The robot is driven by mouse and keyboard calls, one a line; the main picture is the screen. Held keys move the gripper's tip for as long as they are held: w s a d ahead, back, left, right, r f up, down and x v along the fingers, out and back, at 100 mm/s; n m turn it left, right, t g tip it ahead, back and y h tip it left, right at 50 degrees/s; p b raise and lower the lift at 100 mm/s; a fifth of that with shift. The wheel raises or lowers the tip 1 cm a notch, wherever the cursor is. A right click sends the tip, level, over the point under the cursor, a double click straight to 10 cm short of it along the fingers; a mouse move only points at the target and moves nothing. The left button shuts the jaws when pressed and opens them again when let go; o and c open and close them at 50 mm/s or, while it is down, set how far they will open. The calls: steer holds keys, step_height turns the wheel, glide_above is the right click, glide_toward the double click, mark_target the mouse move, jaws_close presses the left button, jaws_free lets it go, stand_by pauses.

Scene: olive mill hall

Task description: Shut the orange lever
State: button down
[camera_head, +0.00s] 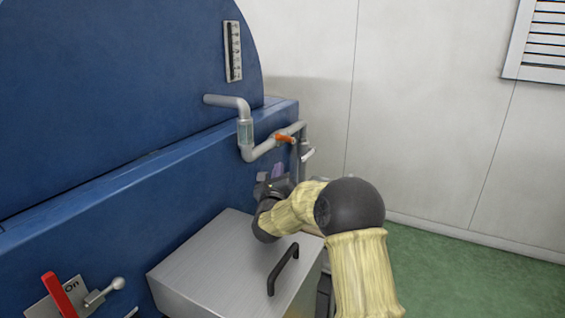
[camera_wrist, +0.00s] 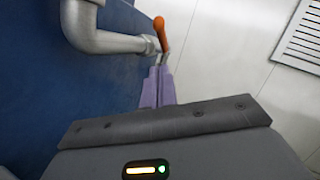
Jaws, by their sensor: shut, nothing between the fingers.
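The orange lever (camera_head: 285,138) sits on a grey pipe (camera_head: 248,148) on the side of the blue machine. In the wrist view the orange lever (camera_wrist: 161,33) stands just beyond my fingertips, at the end of the grey pipe (camera_wrist: 105,40). My gripper (camera_wrist: 158,88) has purple fingers that are shut with nothing between them. In the head view my gripper (camera_head: 273,172) is below the lever, partly hidden by my wrist. Whether the fingertips touch the lever or valve cannot be told.
A steel box (camera_head: 215,265) with a black handle stands below, left of my arm. A red lever (camera_head: 59,294) on an "On" plate is at the lower left. The blue machine (camera_head: 110,200) fills the left. A white wall (camera_head: 420,100) and open green floor (camera_head: 480,265) lie right.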

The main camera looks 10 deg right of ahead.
steer(key=shift+r, duration=0.1)
steer(key=shift+d, duration=0.1)
steer(key=p, duration=0.2)
glide_toward(286, 139)
steer(key=shift+a+f+x, duration=0.1)
steer(key=shift+f+x, duration=0.05)
steer(key=shift+x, duration=0.75)
steer(key=shift+a+f+x, duration=0.1)
steer(key=shift+x, duration=0.8)
steer(key=shift+a+f+x, duration=0.15)
steer(key=shift+x, duration=0.75)
steer(key=shift+w+d+r, duration=0.1)
steer(key=shift+w+r, duration=0.05)
steer(key=shift+w, duration=0.1)
